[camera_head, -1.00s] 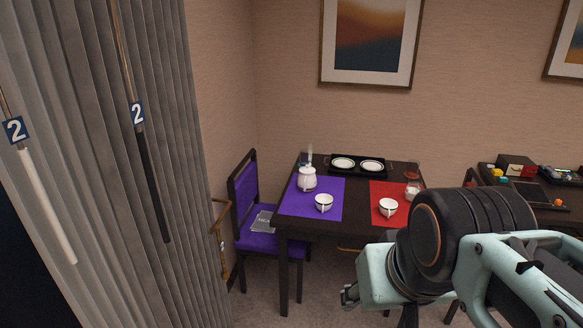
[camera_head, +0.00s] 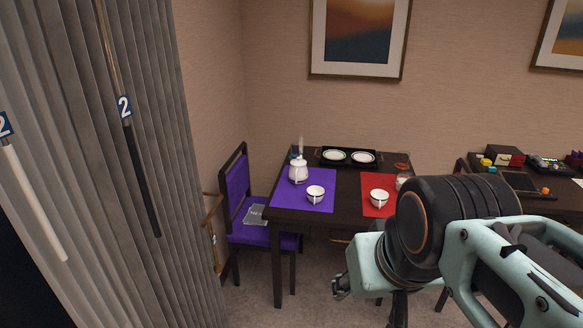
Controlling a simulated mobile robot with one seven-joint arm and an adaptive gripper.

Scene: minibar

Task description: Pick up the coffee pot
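The coffee pot is probably the white lidded pot (camera_head: 298,171) at the back left of the purple mat (camera_head: 290,203) on the dark table. It stands upright, apart from my arm. My gripper (camera_head: 340,289) shows only in part at the lower middle, in front of and below the table's front edge. My arm's wrist hides most of it, so its opening cannot be seen. Nothing is seen held in it.
White cups stand on the purple mat (camera_head: 315,194) and the red mat (camera_head: 379,198). A black tray (camera_head: 349,165) with two plates lies at the back, and a glass jar (camera_head: 402,182) at the right. A purple chair (camera_head: 237,190) stands left. A side table (camera_head: 530,200) is right.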

